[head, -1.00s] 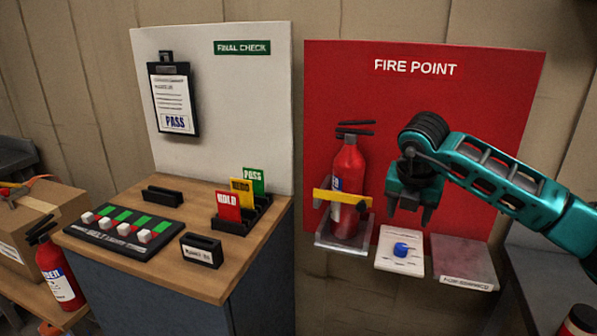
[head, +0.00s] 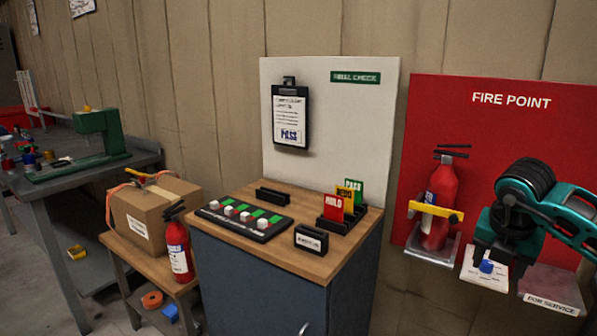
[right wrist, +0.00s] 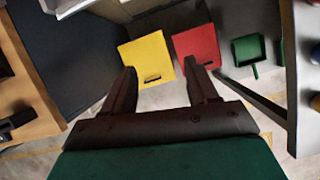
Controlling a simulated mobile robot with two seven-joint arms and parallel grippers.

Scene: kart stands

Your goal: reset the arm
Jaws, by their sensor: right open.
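My right gripper (head: 497,262) points down before the red fire point board (head: 490,125), with its arm coming in from the right. Its jaws (right wrist: 163,80) are apart and empty in the right wrist view, with the floor and bins far below. In the head view it overlaps the white plate (head: 476,280) with a blue knob (head: 486,267); the wrist view shows no knob between the fingers. My left gripper is not in view.
A red extinguisher (head: 440,190) behind a yellow bar (head: 436,212) stands left of the gripper. The cabinet (head: 285,290) bears card holders. Yellow (right wrist: 146,58) and red (right wrist: 197,43) bins show below.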

